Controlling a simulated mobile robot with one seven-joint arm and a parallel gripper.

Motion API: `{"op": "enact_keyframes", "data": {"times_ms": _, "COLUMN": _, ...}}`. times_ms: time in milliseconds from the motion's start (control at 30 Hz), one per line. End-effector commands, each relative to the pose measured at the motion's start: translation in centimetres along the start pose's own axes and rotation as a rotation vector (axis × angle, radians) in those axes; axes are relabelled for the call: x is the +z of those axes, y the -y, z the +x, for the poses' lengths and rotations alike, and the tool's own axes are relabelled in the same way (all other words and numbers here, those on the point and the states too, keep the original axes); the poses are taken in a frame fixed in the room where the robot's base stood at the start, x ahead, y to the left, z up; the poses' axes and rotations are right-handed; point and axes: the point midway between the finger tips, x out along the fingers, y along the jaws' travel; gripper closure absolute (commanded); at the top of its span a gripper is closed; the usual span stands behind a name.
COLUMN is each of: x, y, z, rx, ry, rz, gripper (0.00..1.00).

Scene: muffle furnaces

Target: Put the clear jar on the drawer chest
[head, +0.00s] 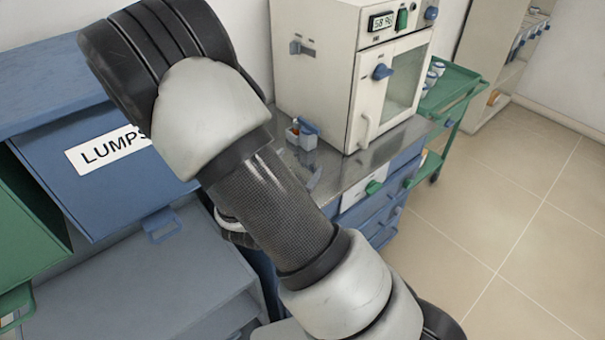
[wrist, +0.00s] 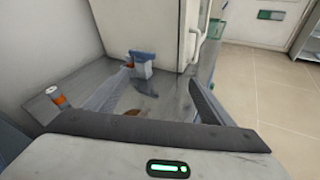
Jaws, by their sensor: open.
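My gripper (wrist: 158,80) is open in the wrist view, with its two fingers spread above the grey metal top of the blue drawer chest (wrist: 150,100). Nothing shows gripped between them. The chest also shows in the head view (head: 385,204), with blue drawer fronts below its shiny top. I cannot pick out the clear jar for certain. A small cylinder with an orange band (wrist: 58,97) is left of the left finger. A brown patch (wrist: 132,112) lies low between the fingers, too small to name. My arm hides the gripper in the head view.
A white furnace (head: 335,75) stands on the chest top, close beyond my gripper. A small blue-and-white holder (head: 302,133) sits beside it. A blue bin labelled LUMPS (head: 100,185) is at left. A green cart (head: 450,85) stands behind right. Floor at right is clear.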

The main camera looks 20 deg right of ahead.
Motion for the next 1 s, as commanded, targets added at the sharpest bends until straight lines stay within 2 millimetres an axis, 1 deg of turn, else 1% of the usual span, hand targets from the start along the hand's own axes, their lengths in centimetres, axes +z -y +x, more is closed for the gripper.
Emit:
{"op": "enact_keyframes", "data": {"times_ms": 33, "x": 3.5, "y": 2.0, "z": 0.0, "rx": -0.107, "ry": 0.023, "rz": 0.137, "gripper": 0.24}}
{"op": "enact_keyframes", "data": {"times_ms": 67, "x": 5.0, "y": 3.5, "z": -0.3, "rx": -0.176, "ry": 0.032, "rz": 0.216, "gripper": 0.24}}
{"op": "enact_keyframes", "data": {"times_ms": 100, "x": 6.9, "y": 5.4, "z": -0.9, "rx": -0.268, "ry": 0.038, "rz": 0.324, "gripper": 0.24}}
{"op": "enact_keyframes", "data": {"times_ms": 133, "x": 8.0, "y": 6.9, "z": -1.4, "rx": -0.334, "ry": 0.04, "rz": 0.403, "gripper": 0.24}}
{"op": "enact_keyframes", "data": {"times_ms": 200, "x": 10.1, "y": 10.1, "z": -3.1, "rx": -0.484, "ry": 0.035, "rz": 0.595, "gripper": 0.24}}
{"op": "enact_keyframes", "data": {"times_ms": 267, "x": 11.2, "y": 12.4, "z": -5.0, "rx": -0.603, "ry": 0.019, "rz": 0.761, "gripper": 0.24}}
{"op": "enact_keyframes", "data": {"times_ms": 300, "x": 11.7, "y": 13.7, "z": -6.4, "rx": -0.677, "ry": 0.003, "rz": 0.874, "gripper": 0.24}}
{"op": "enact_keyframes", "data": {"times_ms": 367, "x": 12.1, "y": 15.0, "z": -8.6, "rx": -0.779, "ry": -0.031, "rz": 1.043, "gripper": 0.24}}
{"op": "enact_keyframes", "data": {"times_ms": 400, "x": 12.2, "y": 15.5, "z": -10.2, "rx": -0.84, "ry": -0.058, "rz": 1.158, "gripper": 0.24}}
{"op": "enact_keyframes", "data": {"times_ms": 467, "x": 12.4, "y": 15.7, "z": -12.5, "rx": -0.92, "ry": -0.11, "rz": 1.332, "gripper": 0.24}}
{"op": "enact_keyframes", "data": {"times_ms": 500, "x": 12.6, "y": 15.6, "z": -14.1, "rx": -0.965, "ry": -0.149, "rz": 1.448, "gripper": 0.24}}
{"op": "enact_keyframes", "data": {"times_ms": 533, "x": 12.7, "y": 15.2, "z": -15.2, "rx": -0.993, "ry": -0.183, "rz": 1.533, "gripper": 0.24}}
{"op": "enact_keyframes", "data": {"times_ms": 600, "x": 13.2, "y": 14.1, "z": -17.7, "rx": -1.042, "ry": -0.264, "rz": 1.723, "gripper": 0.24}}
{"op": "enact_keyframes", "data": {"times_ms": 700, "x": 14.2, "y": 12.1, "z": -20.7, "rx": -1.073, "ry": -0.384, "rz": 1.951, "gripper": 0.24}}
{"op": "enact_keyframes", "data": {"times_ms": 833, "x": 15.5, "y": 9.8, "z": -23.4, "rx": -1.074, "ry": -0.508, "rz": 2.145, "gripper": 0.24}}
{"op": "enact_keyframes", "data": {"times_ms": 900, "x": 15.9, "y": 9.1, "z": -24.2, "rx": -1.071, "ry": -0.551, "rz": 2.202, "gripper": 0.24}}
{"op": "enact_keyframes", "data": {"times_ms": 1000, "x": 16.2, "y": 8.6, "z": -24.7, "rx": -1.07, "ry": -0.579, "rz": 2.237, "gripper": 0.24}}
